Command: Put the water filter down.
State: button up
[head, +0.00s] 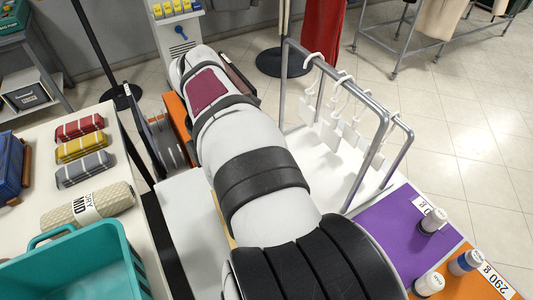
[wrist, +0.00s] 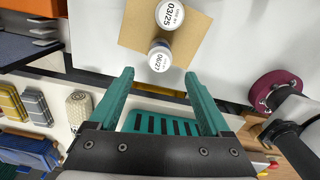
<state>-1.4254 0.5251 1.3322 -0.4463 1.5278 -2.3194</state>
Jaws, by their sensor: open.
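Two white cylinders with printed date labels stand close together on a tan board in the wrist view; I cannot tell for sure which is the water filter. The nearer one (wrist: 160,57) reads 06/21 and the farther one (wrist: 171,14) reads 03/25. My gripper (wrist: 158,73) has its two teal fingers spread wide. The nearer cylinder appears between and slightly beyond the fingertips, with a gap on each side. I see nothing held. In the head view my arm hides the gripper and both cylinders.
The tan board (wrist: 135,27) lies on a white surface (wrist: 235,55). A teal basket (head: 95,258) and folded cloths (head: 82,150) are on the left table. A metal rail with white hangers (head: 335,125) stands right of my arm. Bottles stand on purple (head: 385,225) and orange mats.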

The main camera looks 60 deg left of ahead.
jog(key=w+d+r+m, duration=0.2)
jog(key=w+d+m, duration=0.5)
jog(key=d+m, duration=0.35)
jog(key=w+d+r+m, duration=0.2)
jog(key=w+d+m, duration=0.65)
jog(key=d, duration=0.35)
jog(key=s+d+f+m+y, duration=0.1)
jog(key=s+d+m, duration=0.3)
jog(key=d+m, duration=0.5)
jog(key=s+d+f+m, duration=0.4)
jog(key=d+m, duration=0.6)
jog(key=m, duration=0.5)
jog(key=shift+s+y, duration=0.4)
jog(key=shift+s, duration=0.25)
